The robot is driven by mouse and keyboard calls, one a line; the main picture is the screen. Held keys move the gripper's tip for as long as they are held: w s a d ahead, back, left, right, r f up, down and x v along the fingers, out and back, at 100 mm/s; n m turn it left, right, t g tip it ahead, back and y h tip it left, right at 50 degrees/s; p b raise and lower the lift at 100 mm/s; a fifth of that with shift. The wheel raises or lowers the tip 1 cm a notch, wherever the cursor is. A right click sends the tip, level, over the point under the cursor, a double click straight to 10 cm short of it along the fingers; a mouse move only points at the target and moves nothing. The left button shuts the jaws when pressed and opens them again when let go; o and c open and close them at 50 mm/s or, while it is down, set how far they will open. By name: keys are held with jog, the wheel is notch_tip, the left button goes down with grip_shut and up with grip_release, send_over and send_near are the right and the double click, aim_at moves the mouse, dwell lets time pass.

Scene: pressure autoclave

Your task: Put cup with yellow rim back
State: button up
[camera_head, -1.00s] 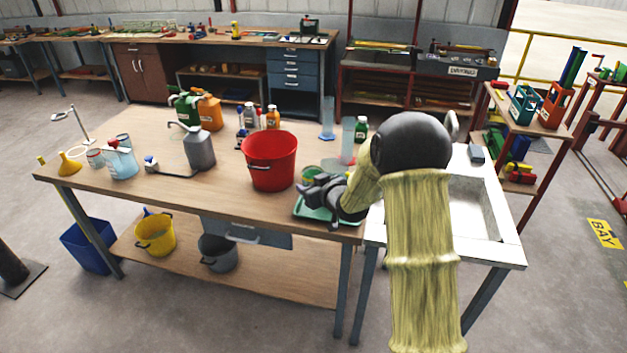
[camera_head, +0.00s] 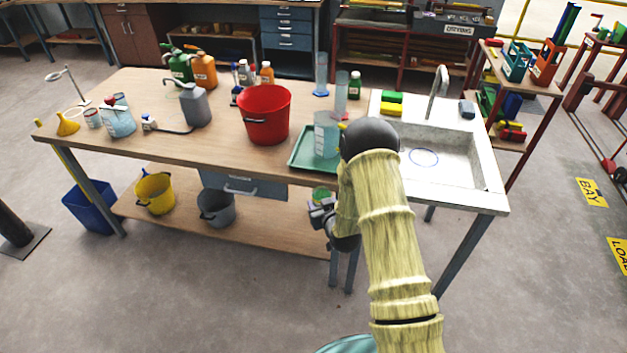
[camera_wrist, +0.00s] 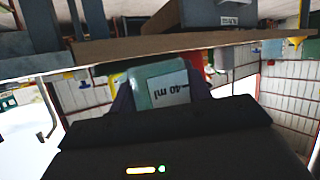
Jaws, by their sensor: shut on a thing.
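My gripper (camera_head: 322,206) is shut on a small green translucent cup (camera_head: 321,193), in front of the workbench's front edge near its right end. In the wrist view, which looks upside down, the cup (camera_wrist: 160,88) sits between the dark fingers and carries a white label reading about 40 ml. Its rim colour cannot be told clearly. A green tray (camera_head: 301,160) lies on the bench's front right corner, behind and above my gripper. A clear beaker (camera_head: 326,136) stands on the tray.
A red bucket (camera_head: 264,115) stands left of the tray. A sink (camera_head: 455,155) adjoins the bench on the right. A drawer (camera_head: 240,187) hangs under the bench, above a lower shelf (camera_head: 265,232) with a yellow bucket (camera_head: 155,193) and a grey bucket (camera_head: 216,207).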

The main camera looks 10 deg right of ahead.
jog(key=s+d+f+m+h, duration=0.2)
jog(key=s+d+f, duration=0.2)
jog(key=s+f, duration=0.3)
notch_tip(320, 180, down, 2)
jog(key=shift+s+f, duration=0.1)
jog(key=shift+s, duration=0.1)
jog(key=shift+a, duration=0.1)
